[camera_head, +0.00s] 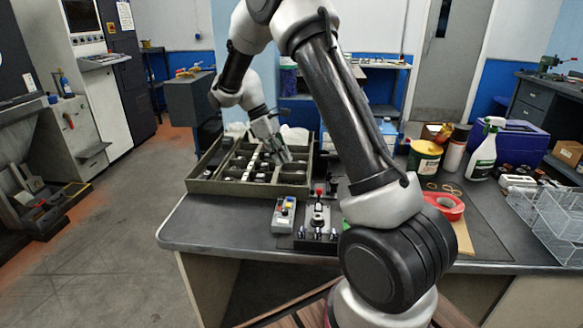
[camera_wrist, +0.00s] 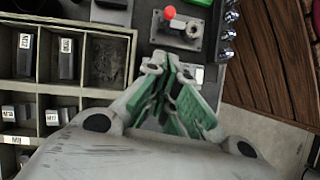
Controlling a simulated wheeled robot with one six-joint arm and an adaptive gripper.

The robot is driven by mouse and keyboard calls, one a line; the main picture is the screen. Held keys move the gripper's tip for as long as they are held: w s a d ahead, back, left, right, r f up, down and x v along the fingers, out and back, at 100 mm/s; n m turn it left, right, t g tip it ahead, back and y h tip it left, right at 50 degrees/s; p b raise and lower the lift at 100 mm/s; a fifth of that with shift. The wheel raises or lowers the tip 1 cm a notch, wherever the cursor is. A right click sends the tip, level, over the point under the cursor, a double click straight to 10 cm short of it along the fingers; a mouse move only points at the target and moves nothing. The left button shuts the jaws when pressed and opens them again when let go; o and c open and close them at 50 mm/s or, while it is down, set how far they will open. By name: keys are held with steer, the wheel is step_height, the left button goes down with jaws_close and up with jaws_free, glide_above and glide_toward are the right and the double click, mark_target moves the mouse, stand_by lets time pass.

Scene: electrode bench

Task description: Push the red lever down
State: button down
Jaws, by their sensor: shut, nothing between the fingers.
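The red lever is a round red knob (camera_head: 319,191) on a short stem, standing up from a small metal-plated base (camera_head: 317,222) on the bench, just in front of the tray. In the wrist view the red knob (camera_wrist: 169,13) is near the top edge, beside a silver round fitting (camera_wrist: 192,32). My gripper (camera_head: 286,158) is shut and empty, over the right part of the compartment tray, behind and left of the lever. In the wrist view the fingertips (camera_wrist: 170,66) with green pads point toward the lever base, with a gap between them and the knob.
The divided tray (camera_head: 222,187) holds several labelled blocks. A small box with coloured buttons (camera_head: 284,213) sits left of the lever. The bench's front left is clear.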

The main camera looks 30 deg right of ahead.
glide_toward(319, 198)
steer(key=w+a+f, duration=0.2)
steer(key=f, duration=0.1)
steer(key=shift+w+a+f, duration=0.25)
steer(key=shift+w+a, duration=0.05)
steer(key=shift+a, duration=0.05)
steer(key=s+d, duration=0.1)
steer(key=s+d+f, duration=0.1)
steer(key=shift+s+d, duration=0.25)
steer(key=shift+d, duration=0.1)
steer(key=shift+s+d+r+y, duration=0.15)
steer(key=shift+d+y, duration=0.05)
steer(key=shift+y, duration=0.1)
